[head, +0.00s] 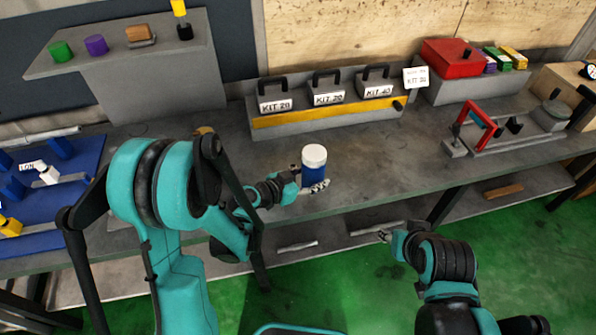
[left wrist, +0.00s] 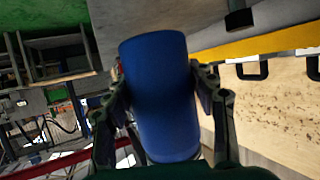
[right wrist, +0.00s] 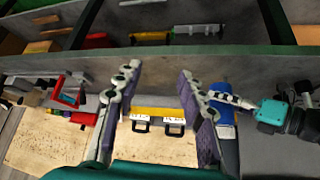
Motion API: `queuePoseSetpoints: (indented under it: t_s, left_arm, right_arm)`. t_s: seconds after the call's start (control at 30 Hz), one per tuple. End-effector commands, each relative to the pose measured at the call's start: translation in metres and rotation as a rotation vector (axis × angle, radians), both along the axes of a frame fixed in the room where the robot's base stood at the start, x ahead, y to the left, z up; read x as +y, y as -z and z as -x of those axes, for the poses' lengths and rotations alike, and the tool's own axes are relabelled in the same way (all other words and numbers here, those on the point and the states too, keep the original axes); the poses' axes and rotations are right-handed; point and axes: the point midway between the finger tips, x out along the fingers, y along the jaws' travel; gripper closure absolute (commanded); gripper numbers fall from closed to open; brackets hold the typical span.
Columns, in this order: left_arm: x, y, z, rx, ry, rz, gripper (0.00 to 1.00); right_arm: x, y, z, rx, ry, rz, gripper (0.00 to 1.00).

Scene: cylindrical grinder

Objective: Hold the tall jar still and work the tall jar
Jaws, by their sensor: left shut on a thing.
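The tall jar (head: 314,172) is a blue cylinder with a white lid, upright at the front part of the grey bench. My left gripper (head: 308,188) is shut around the jar's body from the left. In the left wrist view the blue jar (left wrist: 160,98) fills the space between both fingers, and its lid is not seen there. My right gripper (head: 384,236) is low at the right, apart from the jar and in front of the bench edge. In the right wrist view the right gripper (right wrist: 155,85) is open and empty, with the jar (right wrist: 222,105) beyond its right finger.
A grey rack (head: 325,110) with several kit boxes stands behind the jar. A red box (head: 452,68) and a red-handled fixture (head: 482,120) are at the right. A blue tray (head: 80,185) lies at the left. The bench (head: 390,170) right of the jar is clear.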

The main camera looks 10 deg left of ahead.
Motion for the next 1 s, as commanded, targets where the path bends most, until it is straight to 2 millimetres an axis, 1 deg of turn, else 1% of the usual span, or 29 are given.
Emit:
queuePoseSetpoints:
  t_s: [0.07, 0.1, 0.17, 0.2, 0.23, 0.37, 0.47, 0.57, 0.7, 0.8, 0.87, 1.0]
  left_arm:
    - [-0.008, 0.005, -0.002, 0.001, 0.056, 0.0, 0.96]
    - [-0.011, 0.007, -0.002, 0.001, 0.076, 0.0, 1.0]
    - [-0.014, 0.008, -0.002, 0.0, 0.1, 0.0, 1.0]
    - [-0.016, 0.009, -0.002, 0.0, 0.108, 0.0, 1.0]
    - [-0.016, 0.009, -0.002, 0.001, 0.113, 0.0, 1.0]
    - [-0.017, 0.009, -0.002, 0.0, 0.118, -0.001, 1.0]
    - [-0.017, 0.009, -0.002, 0.0, 0.117, -0.001, 1.0]
    - [-0.017, 0.009, -0.002, 0.0, 0.116, -0.001, 1.0]
    - [-0.017, 0.009, -0.002, 0.001, 0.116, 0.0, 1.0]
    - [-0.017, 0.009, -0.002, 0.0, 0.115, -0.001, 1.0]
    - [-0.017, 0.009, -0.002, 0.0, 0.115, -0.001, 1.0]
    - [-0.017, 0.009, -0.002, 0.0, 0.115, -0.001, 1.0]
  right_arm:
    - [0.0, 0.0, 0.0, 0.0, 0.0, 0.0, 0.6]
    - [0.0, 0.0, 0.0, 0.0, 0.0, 0.0, 0.55]
    - [0.0, -0.001, -0.001, 0.001, 0.003, -0.003, 0.39]
    - [0.001, -0.002, -0.002, 0.005, 0.009, -0.009, 0.28]
    - [0.002, -0.004, -0.003, 0.009, 0.015, -0.015, 0.22]
    - [0.01, -0.021, -0.018, 0.048, 0.092, -0.081, 0.22]
    - [0.022, -0.042, -0.038, 0.104, 0.199, -0.164, 0.22]
    - [0.038, -0.062, -0.062, 0.172, 0.336, -0.251, 0.22]
    - [0.063, -0.085, -0.096, 0.265, 0.541, -0.351, 0.22]
    - [0.083, -0.096, -0.12, 0.327, 0.698, -0.406, 0.22]
    - [0.096, -0.102, -0.134, 0.362, 0.794, -0.432, 0.22]
    - [0.128, -0.109, -0.164, 0.429, 1.025, -0.474, 0.22]
